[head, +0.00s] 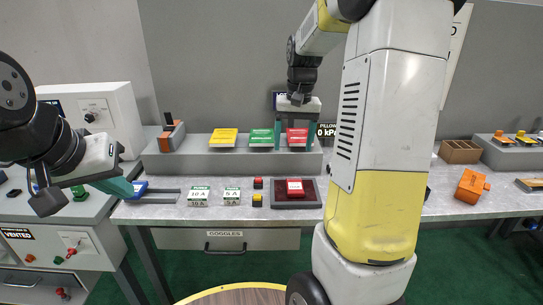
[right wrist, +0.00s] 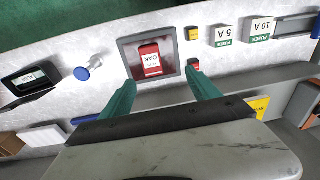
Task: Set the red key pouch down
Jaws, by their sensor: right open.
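A red pouch (head: 295,188) with a white label lies in a dark square tray (head: 283,203) on the grey bench. In the right wrist view the pouch (right wrist: 149,58) lies flat inside the tray's rim, its label reading OAK. My right gripper (head: 295,135) is open over the raised shelf, behind the tray; its spread fingers (right wrist: 160,95) hold nothing visible and are apart from the pouch. Another red item (head: 297,139) on the shelf shows between those fingers in the head view. My left gripper (head: 110,187) is at the left end of the bench; its jaw gap is unclear.
A yellow item (head: 224,137) and a green item (head: 261,137) lie on the shelf (head: 200,160). Fuse boxes (head: 199,196) and small red and yellow blocks (head: 257,200) stand left of the tray. An orange object (head: 472,185) lies at right. My right arm hides part of the bench.

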